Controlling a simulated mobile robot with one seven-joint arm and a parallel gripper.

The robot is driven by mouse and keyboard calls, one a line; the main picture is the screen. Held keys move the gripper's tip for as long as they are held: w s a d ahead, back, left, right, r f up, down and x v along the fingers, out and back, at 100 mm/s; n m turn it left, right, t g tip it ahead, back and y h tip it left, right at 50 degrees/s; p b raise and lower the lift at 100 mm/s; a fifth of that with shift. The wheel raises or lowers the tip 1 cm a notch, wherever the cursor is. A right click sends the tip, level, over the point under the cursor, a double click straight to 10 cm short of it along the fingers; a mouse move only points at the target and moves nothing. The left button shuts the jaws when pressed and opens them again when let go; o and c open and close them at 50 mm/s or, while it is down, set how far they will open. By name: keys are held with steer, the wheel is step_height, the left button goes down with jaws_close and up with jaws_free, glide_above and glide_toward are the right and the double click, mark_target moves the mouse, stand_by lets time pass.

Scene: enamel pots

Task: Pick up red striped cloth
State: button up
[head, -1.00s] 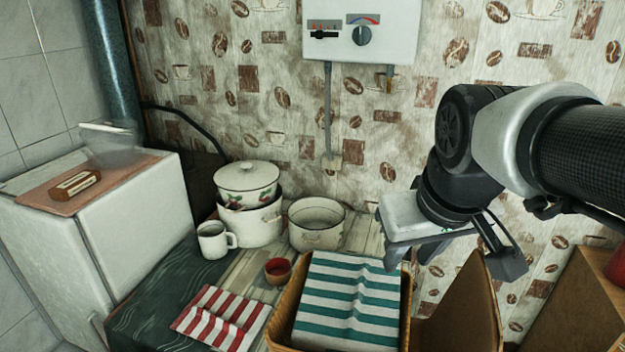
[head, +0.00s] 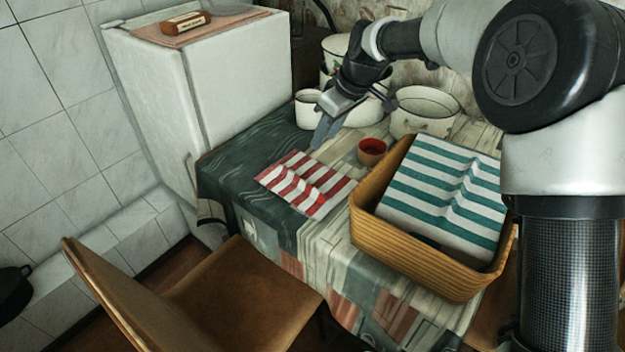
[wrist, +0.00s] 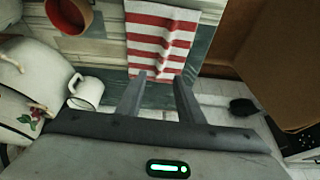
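The red striped cloth (head: 305,183) lies creased on the table near its front left edge, on the dark green part of the tablecloth. It also shows in the wrist view (wrist: 161,40), at the top middle. My gripper (head: 319,134) is above the table, just behind the cloth and apart from it. In the wrist view my gripper's two fingers (wrist: 158,88) stand apart with nothing between them, pointing toward the cloth.
A wicker basket (head: 428,268) with a green striped cloth (head: 445,190) stands right of the red striped cloth. A small red bowl (head: 371,152), a white mug (head: 308,108) and enamel pots (head: 425,110) stand behind. A brown chair (head: 225,290) is in front of the table.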

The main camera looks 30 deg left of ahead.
steer(key=b, duration=0.2)
glide_toward(301, 178)
steer(key=f, duration=0.1)
steer(key=w+a+f, duration=0.1)
steer(key=shift+f, duration=0.35)
steer(key=x, duration=0.3)
steer(key=b+x, duration=0.1)
steer(key=shift+s+f, duration=0.25)
steer(key=shift+s, duration=0.1)
steer(key=shift+w+a+f, duration=0.1)
steer(key=shift+a+f, duration=0.15)
steer(key=shift+f, duration=0.1)
jaws_close()
